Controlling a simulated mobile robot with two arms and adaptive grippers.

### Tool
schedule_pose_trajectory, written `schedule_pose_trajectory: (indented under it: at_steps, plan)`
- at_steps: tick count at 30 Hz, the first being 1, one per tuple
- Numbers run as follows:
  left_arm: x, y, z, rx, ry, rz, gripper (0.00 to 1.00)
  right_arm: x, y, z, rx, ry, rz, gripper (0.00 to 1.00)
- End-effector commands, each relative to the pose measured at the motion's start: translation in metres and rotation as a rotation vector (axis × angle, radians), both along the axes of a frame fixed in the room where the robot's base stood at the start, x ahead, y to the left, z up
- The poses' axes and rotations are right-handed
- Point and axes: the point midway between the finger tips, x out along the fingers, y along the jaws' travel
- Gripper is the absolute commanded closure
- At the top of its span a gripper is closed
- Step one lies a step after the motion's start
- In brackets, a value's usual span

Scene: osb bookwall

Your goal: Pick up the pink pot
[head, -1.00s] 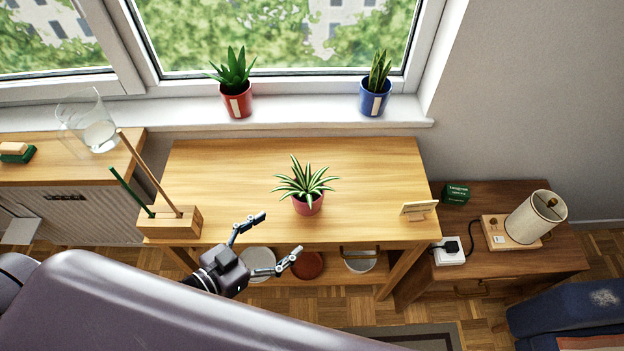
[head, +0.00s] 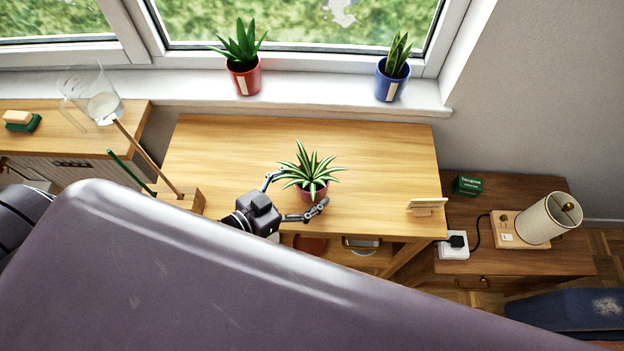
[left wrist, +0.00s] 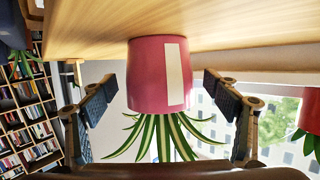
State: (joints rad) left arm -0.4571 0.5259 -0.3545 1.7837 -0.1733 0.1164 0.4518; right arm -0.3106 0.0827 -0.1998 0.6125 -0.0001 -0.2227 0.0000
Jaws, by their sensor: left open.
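The pink pot (head: 312,192) stands upright on the wooden table (head: 215,150) near its front edge and holds a spiky striped plant (head: 309,167). My left gripper (head: 296,196) is open, with one finger on each side of the pot. In the left wrist view, which is upside down, the pink pot (left wrist: 150,85) with a pale label sits between the spread fingers of my left gripper (left wrist: 165,103). Gaps show between the pot and both fingers there. My right gripper is not in view.
A wooden block with sticks (head: 183,199) stands at the table's left end. A small card stand (head: 424,207) is at the right end. A red pot (head: 244,78) and a blue pot (head: 390,84) stand on the windowsill. The table behind the pink pot is clear.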

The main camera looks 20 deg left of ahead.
Motion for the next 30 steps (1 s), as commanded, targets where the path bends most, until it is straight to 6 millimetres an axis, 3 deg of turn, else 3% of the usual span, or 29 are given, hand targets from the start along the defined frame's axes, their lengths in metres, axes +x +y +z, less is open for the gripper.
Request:
schedule_pose_trajectory:
  at_steps: [6,14,30]
  plan:
    - [0.018,-0.011,-0.006,-0.001,-0.001,-0.001,0.19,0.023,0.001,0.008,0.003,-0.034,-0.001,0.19]
    - [0.019,-0.012,-0.007,0.0,0.0,-0.001,0.19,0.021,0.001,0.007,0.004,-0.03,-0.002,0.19]
    - [0.019,-0.011,-0.007,0.0,0.0,-0.001,0.76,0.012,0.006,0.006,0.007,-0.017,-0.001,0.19]
